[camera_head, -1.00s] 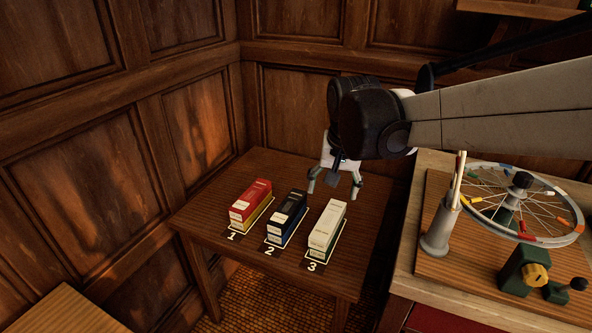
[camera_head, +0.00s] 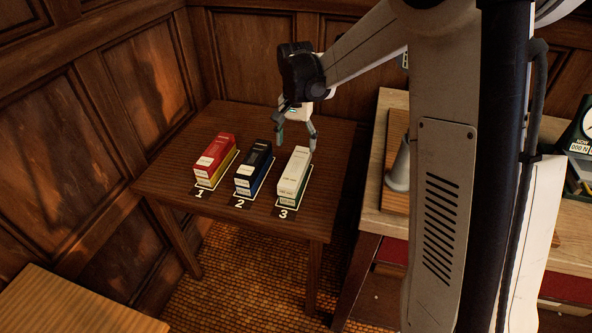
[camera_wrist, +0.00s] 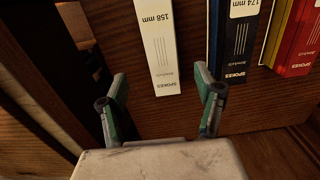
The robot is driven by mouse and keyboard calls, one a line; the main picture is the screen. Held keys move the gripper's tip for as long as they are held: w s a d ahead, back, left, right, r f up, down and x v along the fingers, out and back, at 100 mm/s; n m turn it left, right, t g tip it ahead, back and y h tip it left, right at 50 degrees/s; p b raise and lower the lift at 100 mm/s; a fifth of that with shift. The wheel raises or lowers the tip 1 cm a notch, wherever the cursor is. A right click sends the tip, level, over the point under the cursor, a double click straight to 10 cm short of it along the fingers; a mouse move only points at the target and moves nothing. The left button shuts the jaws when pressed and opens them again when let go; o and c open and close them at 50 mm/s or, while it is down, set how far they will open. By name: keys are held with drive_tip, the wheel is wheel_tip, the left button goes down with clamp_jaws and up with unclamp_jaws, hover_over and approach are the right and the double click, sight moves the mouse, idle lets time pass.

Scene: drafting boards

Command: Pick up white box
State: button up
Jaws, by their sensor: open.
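The white box (camera_head: 293,172) stands at spot 3, the rightmost of three boxes on the small wooden table in the head view. In the wrist view the white box (camera_wrist: 157,45) is marked "158 mm" and "SPOKES", with its near end just ahead of the fingertips. My gripper (camera_head: 296,143) is open and empty, above the far end of the white box. In the wrist view my gripper (camera_wrist: 159,85) has its two green-lined fingers apart, one toward each side of the box. I cannot tell its exact height above the box.
A dark blue box (camera_head: 254,167) at spot 2 stands close left of the white one, and a red box (camera_head: 215,158) at spot 1 further left. A workbench (camera_head: 383,150) stands right of the table (camera_head: 175,185). Wood panel walls close in behind and left.

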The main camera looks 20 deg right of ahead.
sight(296, 166)
wheel_tip(296, 166, down, 6)
drive_tip(key=shift+f+b, duration=0.1)
drive_tip(key=shift+b, duration=0.25)
drive_tip(key=f, duration=0.5)
drive_tip(key=shift+w+b, duration=0.25)
drive_tip(key=shift+b, duration=0.15)
drive_tip(key=c, duration=1.4)
drive_tip(key=shift+r, duration=0.15)
drive_tip(key=shift+c, duration=0.3)
